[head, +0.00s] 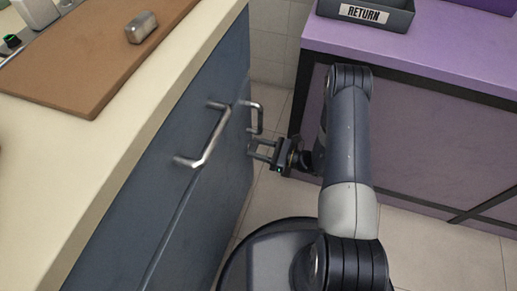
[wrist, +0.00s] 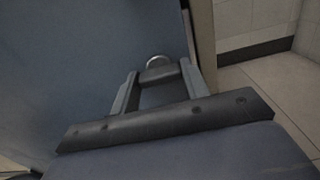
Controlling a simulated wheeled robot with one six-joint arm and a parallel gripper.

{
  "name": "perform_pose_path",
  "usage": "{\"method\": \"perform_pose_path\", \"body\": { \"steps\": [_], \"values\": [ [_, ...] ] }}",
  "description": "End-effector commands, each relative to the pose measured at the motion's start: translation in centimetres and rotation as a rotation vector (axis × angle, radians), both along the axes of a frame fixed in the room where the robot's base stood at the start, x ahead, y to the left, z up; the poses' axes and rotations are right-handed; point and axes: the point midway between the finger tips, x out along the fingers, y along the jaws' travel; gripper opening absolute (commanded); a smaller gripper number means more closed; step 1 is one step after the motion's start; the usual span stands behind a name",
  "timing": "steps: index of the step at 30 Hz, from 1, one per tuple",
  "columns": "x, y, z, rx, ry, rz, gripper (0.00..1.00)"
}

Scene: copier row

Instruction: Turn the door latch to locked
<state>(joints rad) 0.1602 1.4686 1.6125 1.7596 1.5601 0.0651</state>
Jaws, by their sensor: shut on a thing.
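The door latch (wrist: 158,74) shows in the wrist view as a dark, short bar between my fingertips, with a curved silver rim just behind it on the blue door face. My gripper (wrist: 157,78) is shut on the latch, one finger at each end of the bar. In the head view my gripper (head: 251,147) reaches left to the far part of the blue cabinet front, just below the farther bar handle. The latch is too small and covered to make out there, and I cannot read any locked or unlocked mark.
Two metal bar handles stand out from the blue doors, a near one (head: 208,143) and a farther one (head: 258,117) close above my gripper. A cream counter (head: 150,105) lies above the doors. A purple table (head: 430,45) with a RETURN tray (head: 370,14) stands right. Tiled floor lies between.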

Motion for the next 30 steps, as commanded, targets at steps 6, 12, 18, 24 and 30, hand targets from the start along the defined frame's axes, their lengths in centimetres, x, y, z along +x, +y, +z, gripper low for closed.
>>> {"method": "perform_pose_path", "body": {
  "steps": [6, 12, 18, 24, 30],
  "values": [
    [0.0, 0.0, 0.0, 0.000, 0.002, 0.000, 0.51],
    [0.0, 0.0, 0.0, 0.000, 0.002, 0.000, 0.65],
    [0.0, 0.0, 0.0, 0.000, 0.002, 0.000, 0.65],
    [-0.4, -1.3, 0.1, 0.000, 0.003, -0.004, 0.65],
    [-1.5, -4.6, 0.2, 0.000, 0.002, -0.007, 0.65]
  ]
}}
